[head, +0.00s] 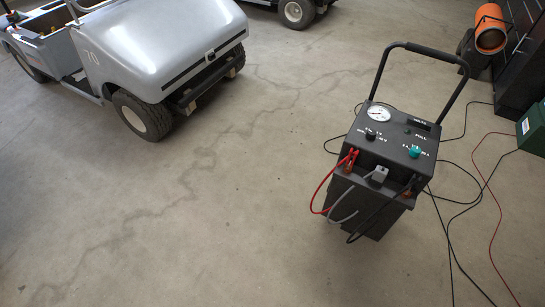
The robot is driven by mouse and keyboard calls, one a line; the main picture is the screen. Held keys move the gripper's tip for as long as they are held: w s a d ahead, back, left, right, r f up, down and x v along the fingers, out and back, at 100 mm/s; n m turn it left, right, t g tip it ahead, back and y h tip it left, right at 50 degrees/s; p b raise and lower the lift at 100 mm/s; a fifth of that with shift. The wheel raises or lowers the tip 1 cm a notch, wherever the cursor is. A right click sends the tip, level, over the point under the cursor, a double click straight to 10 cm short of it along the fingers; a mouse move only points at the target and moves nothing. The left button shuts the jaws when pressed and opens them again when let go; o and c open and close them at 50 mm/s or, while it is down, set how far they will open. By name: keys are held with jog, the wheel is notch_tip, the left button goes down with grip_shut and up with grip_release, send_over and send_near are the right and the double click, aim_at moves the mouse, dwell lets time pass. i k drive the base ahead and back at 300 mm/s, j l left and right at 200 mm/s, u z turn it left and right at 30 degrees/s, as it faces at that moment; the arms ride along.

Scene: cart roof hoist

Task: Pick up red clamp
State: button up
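The red clamp (350,159) sits at the upper left front edge of the dark wheeled charger (385,165). A red cable (320,193) loops down from it at the charger's left side. A second, dark clamp (409,187) is at the charger's right front edge, with a black cable hanging below. A grey plug (379,174) is on the front between the two clamps. My gripper is not in this view.
A silver cart (160,45) marked 70 stands at upper left. An orange cylinder (491,30) and a green box (533,130) are at right. Black and red cables lie on the floor right of the charger. The concrete floor left of it is clear.

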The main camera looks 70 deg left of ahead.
aim_at(349, 162)
jog(key=u, duration=1.85)
jog(key=k+l+z, duration=0.1)
jog(key=z, duration=2.95)
jog(key=u, duration=3.05)
jog(key=i+j+u, duration=0.15)
jog(key=i, duration=0.2)
jog(key=i+j+u, duration=0.25)
jog(key=i, duration=0.45)
jog(key=j, duration=0.1)
